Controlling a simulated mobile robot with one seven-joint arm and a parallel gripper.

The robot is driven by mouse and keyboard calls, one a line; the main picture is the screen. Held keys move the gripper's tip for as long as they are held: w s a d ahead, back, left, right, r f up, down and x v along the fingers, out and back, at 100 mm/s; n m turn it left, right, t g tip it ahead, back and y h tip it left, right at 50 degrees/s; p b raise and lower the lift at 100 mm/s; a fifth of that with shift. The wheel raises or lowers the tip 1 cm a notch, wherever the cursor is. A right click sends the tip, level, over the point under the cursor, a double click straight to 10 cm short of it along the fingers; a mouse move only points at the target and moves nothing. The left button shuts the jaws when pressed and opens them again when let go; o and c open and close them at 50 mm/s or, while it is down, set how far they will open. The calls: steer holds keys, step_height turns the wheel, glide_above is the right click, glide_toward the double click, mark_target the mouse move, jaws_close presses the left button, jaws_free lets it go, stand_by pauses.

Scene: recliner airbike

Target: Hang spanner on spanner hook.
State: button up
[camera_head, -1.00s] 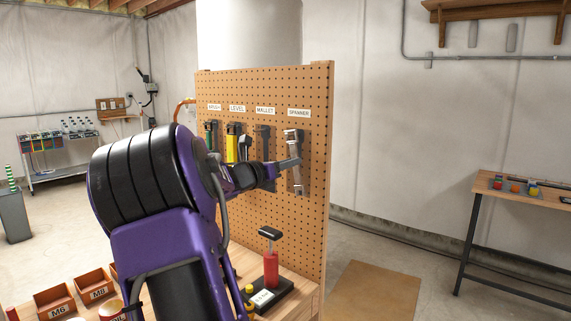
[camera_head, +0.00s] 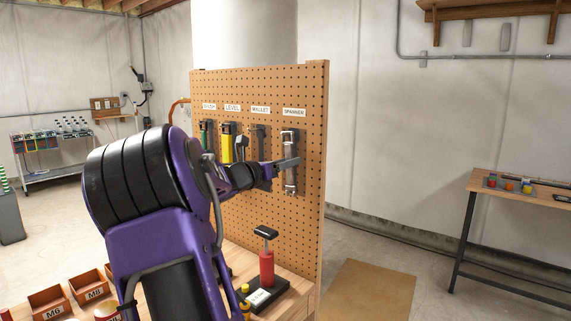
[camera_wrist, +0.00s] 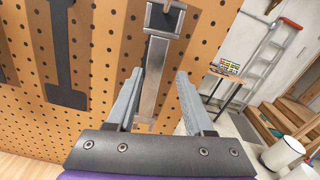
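The metal spanner (camera_head: 290,148) is upright against the pegboard under the SPANNER label (camera_head: 294,113). My gripper (camera_head: 288,163) is at the spanner's shaft. In the wrist view the two grey fingers of my gripper (camera_wrist: 158,85) stand on either side of the shaft, with a gap on each side. The gripper is open. The spanner's lower end is partly hidden.
A red-handled tool (camera_head: 266,265) stands on the bench below.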

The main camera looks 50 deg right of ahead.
steer(key=shift+o, duration=0.4)
steer(key=a+p, duration=0.1)
steer(key=a, duration=1.6)
steer(key=shift+a+p, duration=0.25)
steer(key=shift+p, duration=0.05)
steer(key=shift+w, duration=0.1)
